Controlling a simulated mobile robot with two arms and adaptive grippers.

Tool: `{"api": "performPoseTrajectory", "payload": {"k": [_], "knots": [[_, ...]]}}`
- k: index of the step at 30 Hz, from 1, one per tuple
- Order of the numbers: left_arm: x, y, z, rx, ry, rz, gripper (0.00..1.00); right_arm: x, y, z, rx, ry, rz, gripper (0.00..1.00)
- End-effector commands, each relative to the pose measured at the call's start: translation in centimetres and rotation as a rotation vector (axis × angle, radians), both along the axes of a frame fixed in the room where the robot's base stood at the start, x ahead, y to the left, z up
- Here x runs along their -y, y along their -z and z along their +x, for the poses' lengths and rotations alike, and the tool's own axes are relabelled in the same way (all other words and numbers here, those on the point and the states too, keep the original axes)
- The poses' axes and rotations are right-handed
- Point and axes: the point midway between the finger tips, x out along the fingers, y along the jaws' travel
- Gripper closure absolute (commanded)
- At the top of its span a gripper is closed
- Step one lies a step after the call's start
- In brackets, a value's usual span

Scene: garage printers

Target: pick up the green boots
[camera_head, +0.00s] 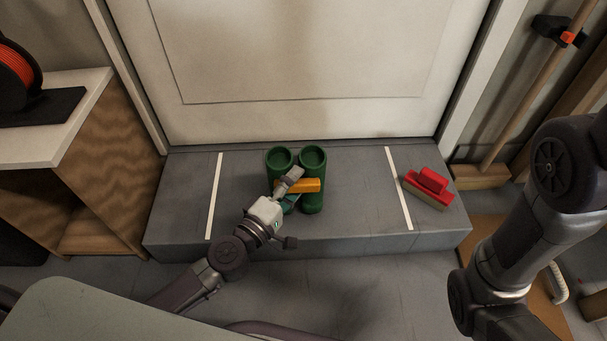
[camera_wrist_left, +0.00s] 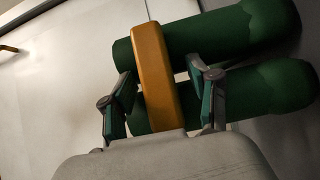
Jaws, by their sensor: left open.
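The green boots (camera_head: 313,160) stand upright side by side on the grey step in front of the door. An orange bar (camera_head: 311,185) runs across their front. In the left wrist view the green boots (camera_wrist_left: 215,35) lie across the picture, with the orange bar (camera_wrist_left: 153,70) over them. My left gripper (camera_head: 291,188) is at the front of the boots. In its wrist view the left gripper (camera_wrist_left: 165,95) is open, with one finger on each side of the orange bar and gaps showing. My right arm is at the right, but its gripper is out of the picture.
A red brush (camera_head: 430,186) lies on the step's right end, beyond a white line (camera_head: 399,188). A wooden broom (camera_head: 482,175) stands by the wall. A wooden cabinet (camera_head: 115,165) is left of the step. The step is clear on both sides of the boots.

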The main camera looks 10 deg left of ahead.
Motion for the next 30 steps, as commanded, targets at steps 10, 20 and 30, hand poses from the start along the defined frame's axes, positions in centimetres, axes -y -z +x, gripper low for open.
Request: {"api": "performPoseTrajectory", "payload": {"k": [10,20,30], "knots": [[0.01,0.00,0.00,0.000,0.000,0.000,0.71,0.05,-0.01,-0.18,0.004,-0.001,0.002,0.00],[0.03,0.02,-0.01,-0.001,0.000,0.000,1.00,0.08,-0.01,-0.21,0.004,-0.003,0.003,0.00],[0.03,-0.39,0.07,0.006,0.000,0.000,1.00,0.07,-0.12,-0.21,0.004,-0.003,0.003,0.00]]}}
